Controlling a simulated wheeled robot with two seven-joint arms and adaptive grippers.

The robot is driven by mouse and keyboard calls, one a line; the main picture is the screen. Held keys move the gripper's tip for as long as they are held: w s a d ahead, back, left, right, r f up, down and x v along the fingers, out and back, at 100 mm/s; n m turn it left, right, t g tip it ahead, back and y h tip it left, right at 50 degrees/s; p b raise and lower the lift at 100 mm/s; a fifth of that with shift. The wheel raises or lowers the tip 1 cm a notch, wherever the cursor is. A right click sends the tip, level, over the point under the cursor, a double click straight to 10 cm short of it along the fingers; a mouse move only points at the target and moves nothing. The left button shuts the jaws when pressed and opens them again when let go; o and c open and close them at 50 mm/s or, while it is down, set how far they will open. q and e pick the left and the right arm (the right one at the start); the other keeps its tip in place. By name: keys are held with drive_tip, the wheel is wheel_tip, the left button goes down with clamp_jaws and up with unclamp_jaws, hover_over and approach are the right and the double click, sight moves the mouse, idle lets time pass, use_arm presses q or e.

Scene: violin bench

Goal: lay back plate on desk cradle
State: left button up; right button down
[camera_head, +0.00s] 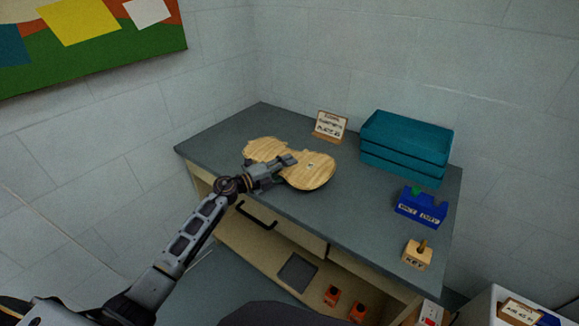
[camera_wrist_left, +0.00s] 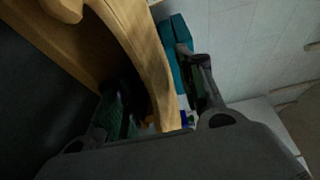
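The back plate (camera_head: 312,176) is a pale wooden, violin-shaped plate over the left part of the grey desk (camera_head: 215,145). My left gripper (camera_head: 285,161) reaches across its waist from the near side. In the left wrist view the plate's curved edge (camera_wrist_left: 148,55) runs down between the two fingers (camera_wrist_left: 160,98). The fingers stand wide apart, with a gap visible between the plate and the right-hand finger. I cannot make out a cradle under the plate; the plate and gripper hide what is beneath. My right gripper is not in view.
A small sign (camera_head: 330,126) stands behind the plate. Stacked teal trays (camera_head: 405,150) are at the back right. The desk's middle front is clear.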

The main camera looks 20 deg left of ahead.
use_arm(q)
drive_tip(key=shift+v, duration=5.5)
drive_tip(key=shift+a, duration=0.1)
